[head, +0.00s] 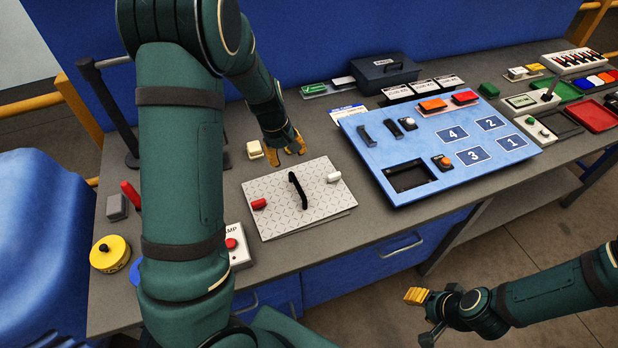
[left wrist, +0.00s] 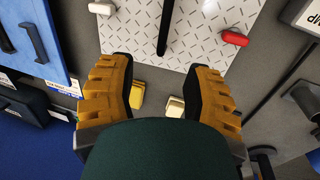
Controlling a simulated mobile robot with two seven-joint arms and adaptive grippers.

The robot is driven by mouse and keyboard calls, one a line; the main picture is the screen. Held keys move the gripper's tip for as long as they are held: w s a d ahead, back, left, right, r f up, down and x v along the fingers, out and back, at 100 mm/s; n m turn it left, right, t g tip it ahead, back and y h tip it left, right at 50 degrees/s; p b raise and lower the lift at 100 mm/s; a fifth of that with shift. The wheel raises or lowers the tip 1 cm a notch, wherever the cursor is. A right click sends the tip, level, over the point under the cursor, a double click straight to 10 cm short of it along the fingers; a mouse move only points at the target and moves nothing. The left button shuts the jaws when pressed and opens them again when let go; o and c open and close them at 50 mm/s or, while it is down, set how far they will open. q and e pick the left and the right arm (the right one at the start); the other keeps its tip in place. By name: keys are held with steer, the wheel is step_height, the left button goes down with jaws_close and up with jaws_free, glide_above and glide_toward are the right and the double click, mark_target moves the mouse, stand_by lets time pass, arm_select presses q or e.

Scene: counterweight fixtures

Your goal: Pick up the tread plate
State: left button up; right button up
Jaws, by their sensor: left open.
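The tread plate (head: 290,215) is a light grey diamond-pattern sheet lying on the grey bench, with a black bar handle (head: 297,190) standing along its middle. A red knob (head: 259,204) sits near its left edge and a white knob (head: 333,177) near its right edge. The plate also shows in the left wrist view (left wrist: 190,45), with the handle ahead of the fingers. My left gripper (head: 285,150) is open and empty at the plate's far edge; its fingers (left wrist: 165,95) are spread wide in the wrist view. My right gripper (head: 416,296) is off the bench's front; its jaw state is unclear.
A blue panel (head: 470,130) with numbered squares, handles and a dark recess stands right of the plate. A cream block (head: 254,149) is beside my left gripper. A box with a red button (head: 236,245) and a yellow round weight (head: 110,254) are left.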

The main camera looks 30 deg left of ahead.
mark_target(296, 183)
arm_select(q)
steer(key=f, duration=0.2)
steer(key=w+f, duration=0.1)
steer(key=f, duration=0.2)
steer(key=f+b, duration=0.1)
steer(key=f, duration=0.2)
steer(key=shift+w+d, duration=0.2)
steer(key=shift+d, duration=0.2)
steer(key=f, duration=0.3)
steer(key=d+f, duration=0.1)
steer(key=shift+s+f, duration=0.25)
steer(key=shift+s, duration=0.05)
steer(key=shift+w+f, duration=0.15)
steer(key=shift+f, duration=0.3)
steer(key=shift+r, duration=0.1)
jaws_close()
